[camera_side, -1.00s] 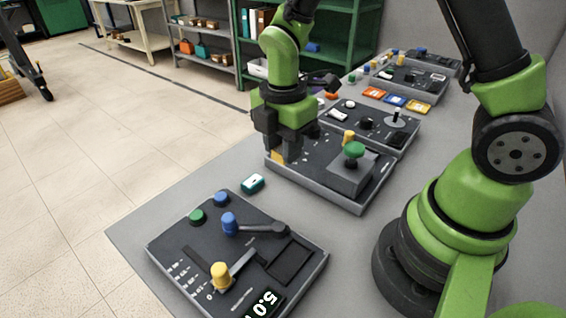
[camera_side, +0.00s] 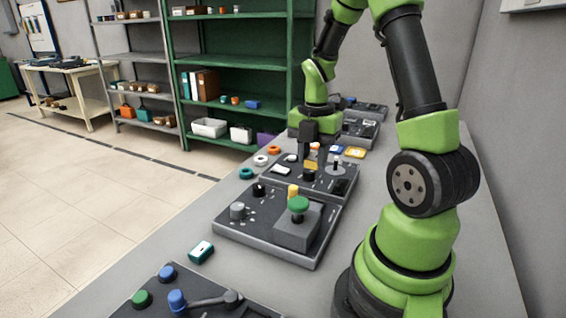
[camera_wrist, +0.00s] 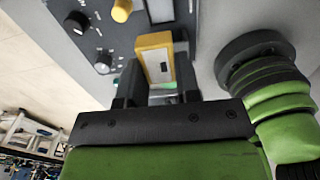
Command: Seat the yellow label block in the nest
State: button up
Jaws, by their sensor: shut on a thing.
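My gripper (camera_side: 308,166) is shut on the yellow label block (camera_side: 311,164). In the side view it holds the block over the middle dark panel (camera_side: 287,185). In the wrist view the block (camera_wrist: 155,58) has a yellow rim and a pale label face, and sits between the dark fingertips of my gripper (camera_wrist: 155,80). Whether the block touches the panel is not clear. Farther back on the bench lie a blue tile (camera_side: 336,149) and a yellow-rimmed tile (camera_side: 355,153). I cannot tell which spot is the nest.
A lever (camera_side: 336,163) stands on the middle panel, right of my gripper. A nearer panel carries a green mushroom button (camera_side: 298,204) on a grey box. Orange, white and teal rings (camera_side: 246,173) lie along the bench's left edge. A teal block (camera_side: 201,251) lies nearer.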

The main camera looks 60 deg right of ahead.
jog(key=shift+d+f, duration=0.1)
jog(key=shift+f, duration=5.25)
jog(key=shift+f, duration=0.5)
jog(key=o, duration=1.2)
jog(key=shift+o, duration=0.2)
jog(key=shift+r, duration=0.1)
